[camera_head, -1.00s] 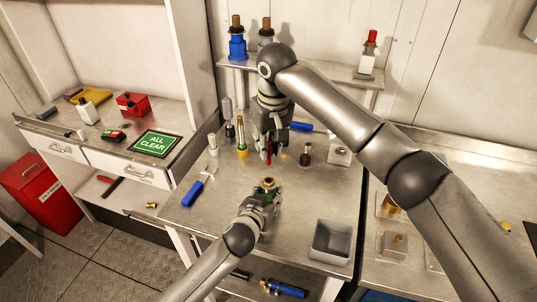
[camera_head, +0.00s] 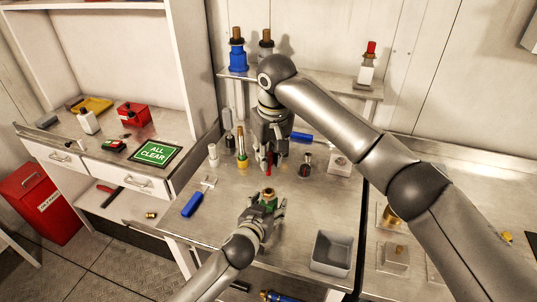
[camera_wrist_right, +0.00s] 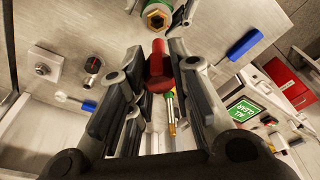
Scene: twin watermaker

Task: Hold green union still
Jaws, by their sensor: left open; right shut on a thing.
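The green union (camera_head: 268,202), with a brass nut on top, is on the metal bench in the head view. My left gripper (camera_head: 267,209) is open with its fingers around the union; I cannot tell whether they touch it. The union also shows at the top edge of the right wrist view (camera_wrist_right: 155,14), partly cut off, with dark finger parts beside it. My right gripper (camera_head: 268,168) is shut on a red cylindrical thing (camera_wrist_right: 158,65) behind the union, apart from it. The lower end of the red thing is hidden.
A blue-handled tool (camera_head: 192,205) lies left of the union. A grey bin (camera_head: 331,252) stands at the front right. Bare bench lies between the union and bin.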

